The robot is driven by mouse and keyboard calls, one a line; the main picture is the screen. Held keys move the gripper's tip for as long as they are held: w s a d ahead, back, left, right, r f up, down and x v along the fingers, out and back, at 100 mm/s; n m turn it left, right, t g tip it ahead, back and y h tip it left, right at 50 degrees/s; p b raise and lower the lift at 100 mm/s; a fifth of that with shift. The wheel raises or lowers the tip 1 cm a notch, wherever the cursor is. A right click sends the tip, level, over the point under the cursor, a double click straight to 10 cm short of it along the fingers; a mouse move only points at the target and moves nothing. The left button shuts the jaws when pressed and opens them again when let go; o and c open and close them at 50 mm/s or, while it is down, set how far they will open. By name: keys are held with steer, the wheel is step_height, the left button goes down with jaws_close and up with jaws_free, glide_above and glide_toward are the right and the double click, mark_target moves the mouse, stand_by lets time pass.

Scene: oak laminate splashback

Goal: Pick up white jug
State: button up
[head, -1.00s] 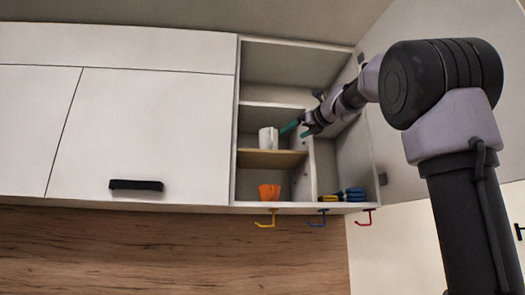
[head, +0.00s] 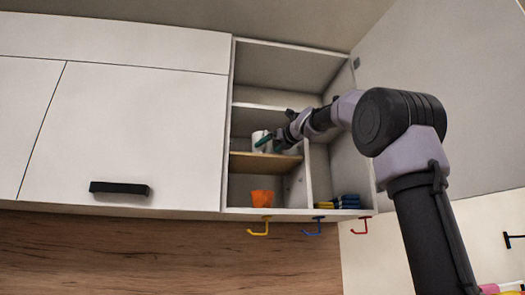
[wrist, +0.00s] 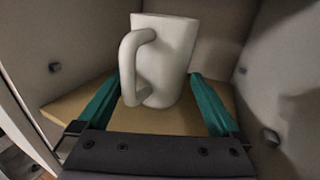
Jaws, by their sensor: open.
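The white jug (head: 259,141) stands upright on the wooden shelf (head: 262,162) in the open wall cabinet. In the wrist view the jug (wrist: 172,62) is large and close, with its handle (wrist: 130,68) on the left side facing me. My gripper (wrist: 157,98) is open, with one teal finger on each side of the jug's lower part. The right finger's tip looks very near the jug wall; I cannot tell whether it touches. In the head view my gripper (head: 268,142) is at the jug and partly covers it.
An orange cup (head: 262,198) stands in the compartment below. Blue and yellow items (head: 345,202) lie in the lower right compartment. Yellow (head: 259,228), blue (head: 313,228) and red (head: 361,227) hooks hang under the cabinet. Cabinet side walls stand close on both sides of my gripper.

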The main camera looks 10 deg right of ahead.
steer(key=x, duration=0.2)
steer(key=shift+w+a, duration=0.15)
steer(key=shift+w, duration=0.1)
steer(key=c, duration=1.5)
steer(key=shift+r, duration=0.1)
